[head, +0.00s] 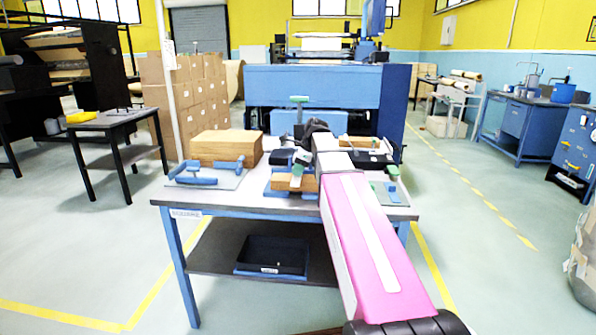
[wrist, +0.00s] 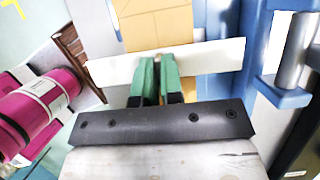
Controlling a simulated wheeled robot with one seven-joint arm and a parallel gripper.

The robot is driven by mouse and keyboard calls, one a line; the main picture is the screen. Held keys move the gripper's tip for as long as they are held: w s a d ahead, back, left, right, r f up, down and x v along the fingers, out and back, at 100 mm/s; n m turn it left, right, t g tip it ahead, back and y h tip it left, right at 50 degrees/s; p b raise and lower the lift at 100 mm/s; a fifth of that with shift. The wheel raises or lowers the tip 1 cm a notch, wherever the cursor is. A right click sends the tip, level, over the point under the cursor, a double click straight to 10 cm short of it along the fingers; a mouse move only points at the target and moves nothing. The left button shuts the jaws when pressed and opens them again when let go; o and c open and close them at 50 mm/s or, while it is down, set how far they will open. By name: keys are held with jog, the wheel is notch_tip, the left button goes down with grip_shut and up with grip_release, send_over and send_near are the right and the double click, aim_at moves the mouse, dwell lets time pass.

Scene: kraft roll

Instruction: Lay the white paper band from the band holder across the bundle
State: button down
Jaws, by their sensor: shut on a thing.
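My gripper (wrist: 158,62) is shut on the white paper band (wrist: 212,57). Its green fingertips pinch the band near the middle, and the band sticks out to both sides, nearly straight. Beyond the band in the wrist view lies the brown kraft bundle (wrist: 155,25), partly hidden by band and fingers. In the head view my gripper (head: 298,170) is over the front middle of the table, just above the brown bundle (head: 306,184). I cannot tell whether the band touches the bundle. The band holder is not clearly identifiable.
A brown stack (head: 225,147) stands at the table's back left, behind a blue tool (head: 205,178) on a plate. A green-topped post (head: 299,100) rises behind my gripper. A blue fixture (wrist: 280,92) is close on the right in the wrist view. A black bin (head: 272,257) sits on the lower shelf.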

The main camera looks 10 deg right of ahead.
jog(key=shift+f, duration=0.15)
jog(key=c, duration=1.3)
grip_release()
jog(key=shift+o, duration=0.2)
jog(key=v, duration=1.2)
